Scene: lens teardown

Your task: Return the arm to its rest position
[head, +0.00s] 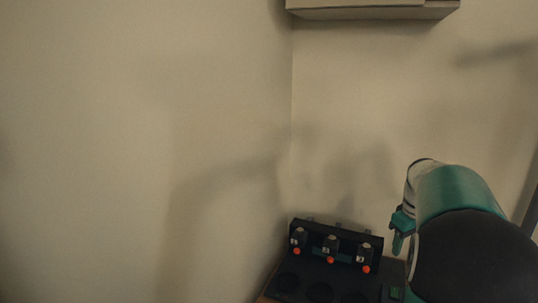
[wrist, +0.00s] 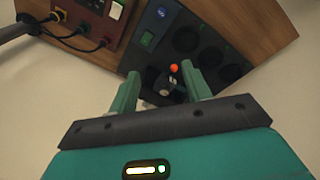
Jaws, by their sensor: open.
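My gripper shows in the wrist view (wrist: 160,72) with its two green fingers spread apart. A small dark part with an orange tip (wrist: 173,69) appears between and beyond the fingertips; I cannot tell how far off it is. In the head view my teal and black arm is at the lower right. A green finger of my gripper points down there, beside the black holder (head: 310,284); the other finger is hard to make out.
The black holder carries three dark parts with orange tips (head: 330,247) and has round recesses. In the wrist view a wooden surface (wrist: 262,22) carries it, with a dark red box with plugged cables (wrist: 88,22) at left. A pale box (head: 372,12) hangs on the wall above.

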